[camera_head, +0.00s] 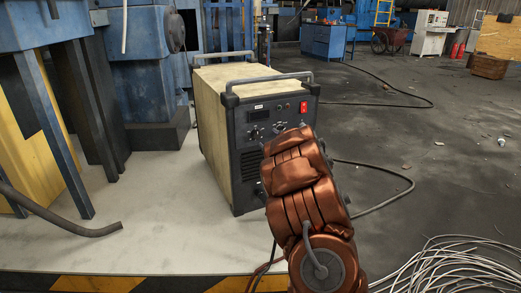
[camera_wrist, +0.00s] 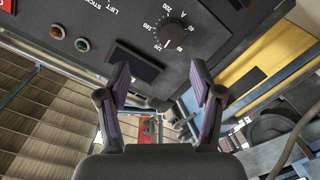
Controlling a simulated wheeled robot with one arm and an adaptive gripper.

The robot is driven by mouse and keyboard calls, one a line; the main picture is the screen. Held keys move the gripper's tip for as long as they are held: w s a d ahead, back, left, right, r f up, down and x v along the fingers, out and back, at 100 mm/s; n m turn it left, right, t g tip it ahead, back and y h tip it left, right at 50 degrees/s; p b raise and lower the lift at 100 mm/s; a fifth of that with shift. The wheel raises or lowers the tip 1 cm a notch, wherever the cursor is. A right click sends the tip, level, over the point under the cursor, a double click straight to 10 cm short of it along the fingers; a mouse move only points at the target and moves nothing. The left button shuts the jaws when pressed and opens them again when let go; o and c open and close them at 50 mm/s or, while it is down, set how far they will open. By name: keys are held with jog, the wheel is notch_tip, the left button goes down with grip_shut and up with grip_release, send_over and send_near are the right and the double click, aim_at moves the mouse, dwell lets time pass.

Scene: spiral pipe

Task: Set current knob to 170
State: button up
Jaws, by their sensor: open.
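The welding machine (camera_head: 222,98) is a pale yellow box with a dark front panel, standing in the middle of the head view. In the wrist view the black round current knob (camera_wrist: 169,33) sits on the dark panel, ringed by a white number scale with an "A" beside it. I cannot surely read its setting. My gripper (camera_wrist: 159,65) is open and empty. Its two purple-grey fingers point up toward the panel, and the knob appears beyond and between their tips, apparently untouched. In the head view my copper-coloured arm covers the gripper and part of the panel.
A dark display window (camera_wrist: 136,62) lies beside the knob. A red switch (camera_head: 304,107) is at the panel's upper right. Metal handles rise from the machine's top. Loose wire (camera_head: 455,268) lies on the floor at lower right. Blue machinery (camera_head: 148,75) stands at left.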

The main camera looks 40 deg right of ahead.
aim_at(258, 135)
jog(key=shift+n+t+y, duration=0.3)
jog(key=shift+t+y, duration=0.1)
jog(key=shift+y, duration=0.1)
jog(key=shift+w+d+f+b, duration=0.3)
jog(key=shift+w+f+b, duration=0.1)
jog(key=shift+w, duration=0.8)
jog(key=shift+w+d+f+b, duration=0.3)
jog(key=shift+w+d+f, duration=0.1)
jog(key=shift+w, duration=0.85)
jog(key=shift+w+d+f+b, duration=0.25)
jog(key=shift+w+f+b, duration=0.15)
jog(key=shift+w, duration=0.8)
jog(key=shift+c, duration=0.3)
jog(key=c, duration=1.1)
jog(key=shift+r, duration=0.1)
jog(key=shift+p, duration=0.5)
